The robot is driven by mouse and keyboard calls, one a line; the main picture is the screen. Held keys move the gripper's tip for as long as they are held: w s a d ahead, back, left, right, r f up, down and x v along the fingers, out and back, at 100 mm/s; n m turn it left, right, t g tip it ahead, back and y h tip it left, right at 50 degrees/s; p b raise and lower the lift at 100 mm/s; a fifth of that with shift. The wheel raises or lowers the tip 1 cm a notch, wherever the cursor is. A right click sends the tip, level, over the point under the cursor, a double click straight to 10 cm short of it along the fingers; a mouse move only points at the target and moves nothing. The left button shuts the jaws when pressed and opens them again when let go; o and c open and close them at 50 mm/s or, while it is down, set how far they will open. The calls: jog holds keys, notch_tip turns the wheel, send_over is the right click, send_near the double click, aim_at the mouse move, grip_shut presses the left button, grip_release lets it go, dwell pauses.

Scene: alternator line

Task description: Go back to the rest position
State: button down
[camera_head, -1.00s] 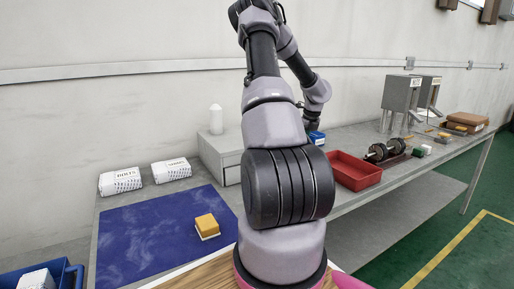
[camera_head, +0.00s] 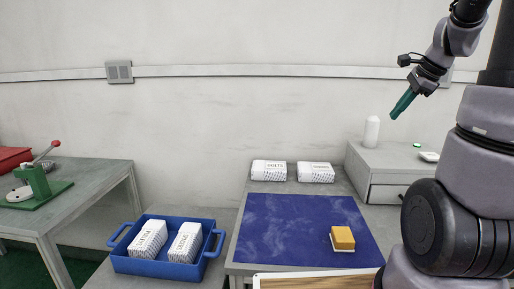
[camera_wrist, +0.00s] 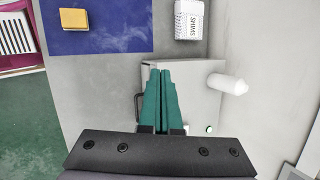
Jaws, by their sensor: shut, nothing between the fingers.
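In the wrist view the shut fingers (camera_wrist: 167,75) point over the grey drawer box (camera_wrist: 205,82). They touch no object that I can see.
A yellow block on a white base (camera_head: 342,238) sits on the blue mat (camera_head: 270,230). Two white packets (camera_head: 269,170) lie behind it. A blue tray (camera_head: 150,267) holds two more packets. A grey table (camera_head: 95,190) with a green lever press (camera_head: 38,184) stands at left.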

jog(key=s+a+r+n+t, duration=0.1)
jog(key=s+a+r+n, duration=0.2)
jog(key=s+a+n, duration=0.5)
jog(key=s+a+r+n+t, duration=0.1)
jog(key=s+a+r+n, duration=0.2)
jog(key=s+a+n, duration=0.4)
jog(key=shift+s+a+r+n+h, duration=0.2)
jog(key=shift+s+a+n+h, duration=0.3)
jog(key=shift+a, duration=0.65)
